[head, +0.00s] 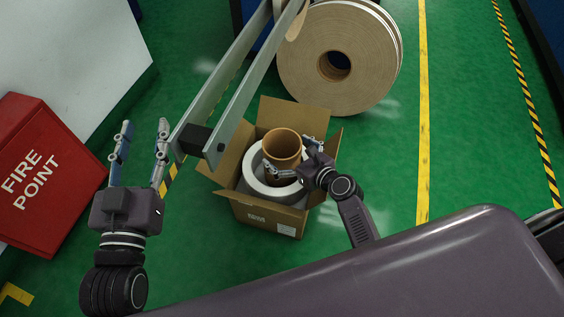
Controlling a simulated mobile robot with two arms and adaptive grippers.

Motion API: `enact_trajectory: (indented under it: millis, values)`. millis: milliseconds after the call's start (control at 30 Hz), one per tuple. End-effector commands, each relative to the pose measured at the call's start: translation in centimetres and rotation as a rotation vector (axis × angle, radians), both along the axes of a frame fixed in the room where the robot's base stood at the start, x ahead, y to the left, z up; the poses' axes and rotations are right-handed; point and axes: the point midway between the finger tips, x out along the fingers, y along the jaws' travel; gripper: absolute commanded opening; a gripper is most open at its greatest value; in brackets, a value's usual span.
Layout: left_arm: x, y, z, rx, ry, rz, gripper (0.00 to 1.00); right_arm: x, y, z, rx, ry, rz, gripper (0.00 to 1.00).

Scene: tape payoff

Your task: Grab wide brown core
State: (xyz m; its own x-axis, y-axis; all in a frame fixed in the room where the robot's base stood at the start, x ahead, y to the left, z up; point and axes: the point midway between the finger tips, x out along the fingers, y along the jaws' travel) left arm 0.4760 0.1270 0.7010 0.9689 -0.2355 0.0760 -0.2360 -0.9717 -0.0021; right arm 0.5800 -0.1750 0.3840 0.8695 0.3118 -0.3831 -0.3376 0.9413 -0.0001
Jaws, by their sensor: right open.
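The wide brown core (282,161) stands upright and open-topped in an open cardboard box (271,217). A white ring-shaped roll (256,187) lies around its lower part. My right gripper (287,155) is open at the near right side of the core, with one finger in front of it and one at its right. I cannot tell whether the fingers touch it. The lower end of the core is hidden in the box. My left gripper (144,125) is open and empty, pointing up, well left of the box.
Grey metal rails (246,78) slope down to just above the box's left side. A large tan roll (304,76) stands behind the box. A red fire point box (40,178) is at the left. Green floor is free right of the box.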

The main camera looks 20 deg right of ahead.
Motion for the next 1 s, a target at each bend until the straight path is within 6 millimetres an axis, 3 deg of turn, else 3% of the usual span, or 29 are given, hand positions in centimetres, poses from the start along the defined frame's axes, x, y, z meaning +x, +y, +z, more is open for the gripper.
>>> enact_trajectory:
  millis: [233,567,1000]
  values:
    - [-0.5,-0.4,3.9,-0.048,-0.181,-0.011,0.40,1.6,0.6,-0.8,0.000,0.000,0.000,1.00]
    - [-0.7,-0.4,4.8,-0.058,-0.215,-0.013,0.40,1.9,0.6,-0.8,0.000,0.001,-0.001,1.00]
    - [-0.7,-0.4,4.7,-0.057,-0.214,-0.012,0.40,1.8,0.6,-0.8,-0.001,0.001,-0.001,0.54]
